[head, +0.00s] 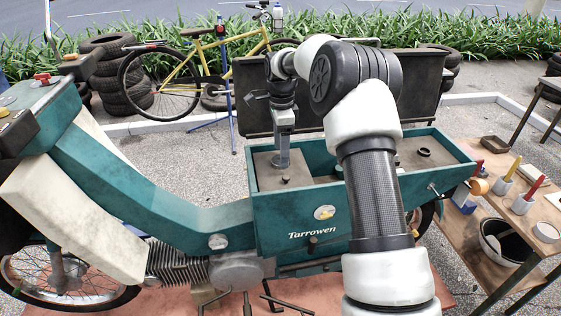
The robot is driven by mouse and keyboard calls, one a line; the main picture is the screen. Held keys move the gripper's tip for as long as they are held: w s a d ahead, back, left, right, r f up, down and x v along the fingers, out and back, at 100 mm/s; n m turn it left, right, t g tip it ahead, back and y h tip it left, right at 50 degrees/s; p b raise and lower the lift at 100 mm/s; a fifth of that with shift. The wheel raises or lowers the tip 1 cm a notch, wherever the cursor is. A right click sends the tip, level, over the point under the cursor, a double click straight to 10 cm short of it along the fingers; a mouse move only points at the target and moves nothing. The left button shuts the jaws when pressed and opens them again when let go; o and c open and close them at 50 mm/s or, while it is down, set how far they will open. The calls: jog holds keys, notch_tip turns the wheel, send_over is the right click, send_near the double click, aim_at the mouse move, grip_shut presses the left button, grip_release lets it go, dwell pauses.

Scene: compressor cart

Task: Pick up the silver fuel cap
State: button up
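My gripper (283,145) points straight down over the left tan panel (262,168) of the teal moped's open rear box. A small round grey-silver piece (282,162) shows right at the fingertips, low against the panel. It looks like the silver fuel cap, but it is small and partly hidden by the fingers. I cannot tell whether the fingers are closed on it or only around it, nor whether it touches the panel.
The teal box (270,223) has a raised dark lid (345,95) behind the gripper. A black ring (424,152) lies on the right panel, and a small dark knob (286,180) is in front of the gripper. A wooden bench (470,228) with tools stands at right.

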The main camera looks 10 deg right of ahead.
jog(key=shift+f, duration=1.05)
jog(key=c, duration=1.1)
jog(key=shift+c, duration=0.2)
